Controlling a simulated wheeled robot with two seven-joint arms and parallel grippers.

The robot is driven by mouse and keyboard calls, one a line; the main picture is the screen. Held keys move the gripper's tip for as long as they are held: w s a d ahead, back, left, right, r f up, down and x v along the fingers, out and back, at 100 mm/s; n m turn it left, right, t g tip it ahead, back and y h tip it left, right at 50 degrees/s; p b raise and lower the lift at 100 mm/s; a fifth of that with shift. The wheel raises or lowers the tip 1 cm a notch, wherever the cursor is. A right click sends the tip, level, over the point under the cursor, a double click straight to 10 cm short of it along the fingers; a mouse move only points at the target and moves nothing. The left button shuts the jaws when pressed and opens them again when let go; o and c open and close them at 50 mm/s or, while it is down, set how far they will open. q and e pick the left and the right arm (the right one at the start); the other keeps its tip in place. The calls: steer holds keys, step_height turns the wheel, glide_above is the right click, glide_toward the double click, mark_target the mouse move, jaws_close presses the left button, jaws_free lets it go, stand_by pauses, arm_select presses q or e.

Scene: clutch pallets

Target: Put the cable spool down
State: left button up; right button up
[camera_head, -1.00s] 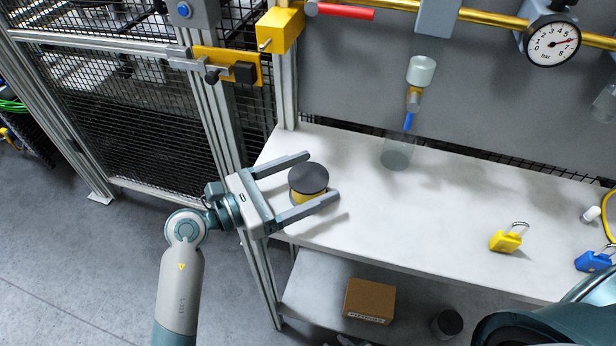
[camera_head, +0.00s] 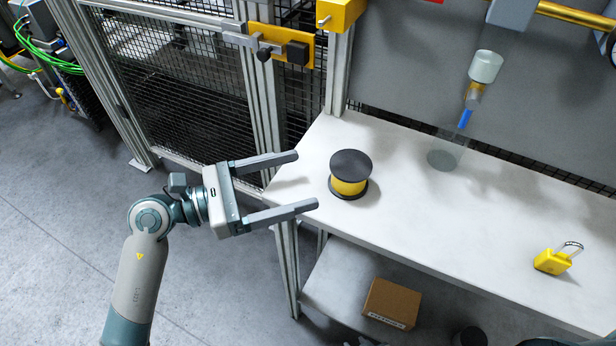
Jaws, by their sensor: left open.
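The cable spool (camera_head: 350,175) stands upright on the white bench top (camera_head: 420,215), near its left end. It has dark flanges and a yellow winding. My left gripper (camera_head: 307,180) is open and empty, to the left of the spool and apart from it. Its two long grey fingers point right, with their tips near the bench's left edge. My right gripper is not in view.
A yellow padlock (camera_head: 552,261) lies on the bench at right. A clear cylinder (camera_head: 446,150) stands at the back under a hanging fitting (camera_head: 486,67). A cardboard box (camera_head: 391,303) sits on the lower shelf. A mesh fence (camera_head: 180,100) rises behind at left.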

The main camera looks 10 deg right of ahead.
arm_select(q)
steer(key=shift+a, duration=0.2)
stand_by(0.7)
